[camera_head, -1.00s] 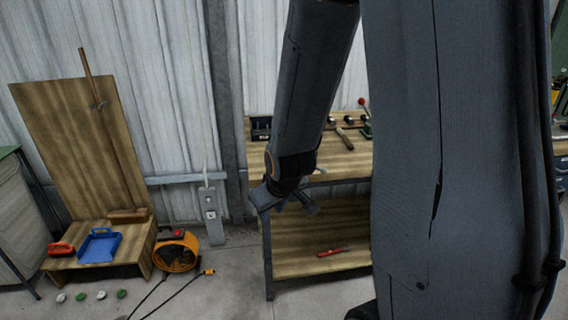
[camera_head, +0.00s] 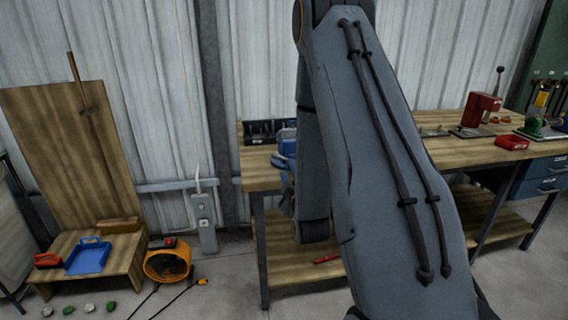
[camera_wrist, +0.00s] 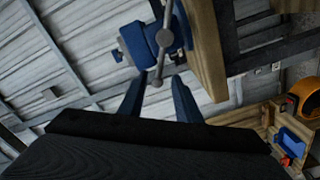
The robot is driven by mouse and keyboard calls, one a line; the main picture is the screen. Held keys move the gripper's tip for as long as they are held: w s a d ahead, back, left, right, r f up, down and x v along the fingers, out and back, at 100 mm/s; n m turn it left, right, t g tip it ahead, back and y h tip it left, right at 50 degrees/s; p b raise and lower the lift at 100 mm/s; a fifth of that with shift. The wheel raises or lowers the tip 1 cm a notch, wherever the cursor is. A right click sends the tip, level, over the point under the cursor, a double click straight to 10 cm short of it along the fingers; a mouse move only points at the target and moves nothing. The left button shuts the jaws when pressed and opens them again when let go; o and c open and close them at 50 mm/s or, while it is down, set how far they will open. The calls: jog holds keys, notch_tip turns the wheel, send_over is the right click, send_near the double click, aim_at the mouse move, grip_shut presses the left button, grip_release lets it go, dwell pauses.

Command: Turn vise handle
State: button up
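A blue vise (camera_head: 286,142) sits at the left part of the wooden workbench in the head view, partly hidden by my arm. The wrist view shows the vise (camera_wrist: 145,40) close up at the top, mounted at the edge of the bench. Its thin grey handle (camera_wrist: 161,60) hangs as a bar from the screw, with its lower end between or just beyond my fingertips. My gripper (camera_wrist: 158,84) is open, with its two fingers apart on either side of that lower end. I cannot tell whether either finger touches the bar.
A red-handled tool (camera_head: 326,259) lies on the lower shelf. To the left are an orange fan (camera_head: 167,262) and a low wooden stand with a blue tray (camera_head: 88,256).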

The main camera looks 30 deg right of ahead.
aim_at(283, 159)
jog(key=p+x, duration=0.1)
jog(key=x, duration=0.5)
jog(key=shift+w+p, duration=0.3)
grip_shut()
